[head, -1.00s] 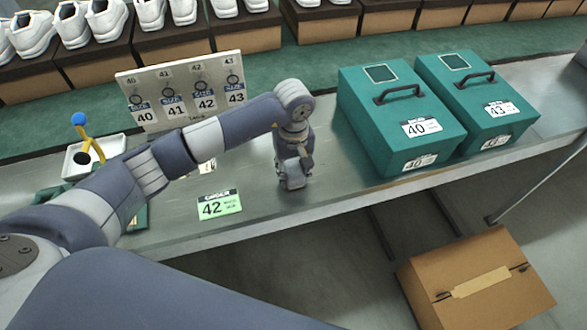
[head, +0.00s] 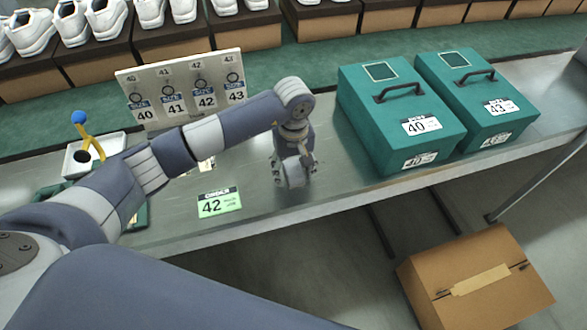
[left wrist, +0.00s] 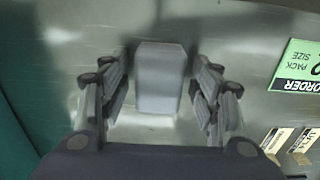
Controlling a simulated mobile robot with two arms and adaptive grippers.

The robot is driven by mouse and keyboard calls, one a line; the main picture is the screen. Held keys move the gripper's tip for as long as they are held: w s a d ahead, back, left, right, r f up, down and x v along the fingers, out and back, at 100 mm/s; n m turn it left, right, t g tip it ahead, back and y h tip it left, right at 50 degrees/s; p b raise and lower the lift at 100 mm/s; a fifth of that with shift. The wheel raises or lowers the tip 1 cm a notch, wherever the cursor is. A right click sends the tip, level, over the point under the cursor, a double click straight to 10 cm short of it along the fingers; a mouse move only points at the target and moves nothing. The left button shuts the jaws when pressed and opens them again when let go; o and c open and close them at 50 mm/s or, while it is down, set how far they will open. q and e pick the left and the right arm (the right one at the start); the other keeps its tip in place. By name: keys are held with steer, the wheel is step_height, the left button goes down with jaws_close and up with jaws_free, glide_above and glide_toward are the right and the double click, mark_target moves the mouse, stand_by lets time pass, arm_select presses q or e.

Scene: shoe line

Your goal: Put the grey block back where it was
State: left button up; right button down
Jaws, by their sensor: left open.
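The grey block (left wrist: 160,78) shows in the left wrist view as a pale, smooth piece on or just above the steel bench. It sits between the two fingers of my left gripper (left wrist: 160,85), with a gap on each side. The fingers are open. In the head view my left gripper (head: 293,178) points down at the bench, right of the green order card. I cannot clearly tell the block from the gripper there. My right gripper is out of view.
A green order card (head: 219,204) marked 42 lies on the bench (head: 255,215). Two teal boxes (head: 400,115) (head: 478,100) stand to the right. A size-tag board (head: 180,78) and white tray (head: 115,146) stand left. A cardboard box (head: 475,280) is below the bench.

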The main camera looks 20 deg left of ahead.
mark_target(294, 168)
arm_select(q)
step_height(294, 168, up, 10)
steer(key=shift+w+r+b, duration=0.1)
steer(key=shift+b, duration=0.75)
steer(key=shift+r, duration=0.8)
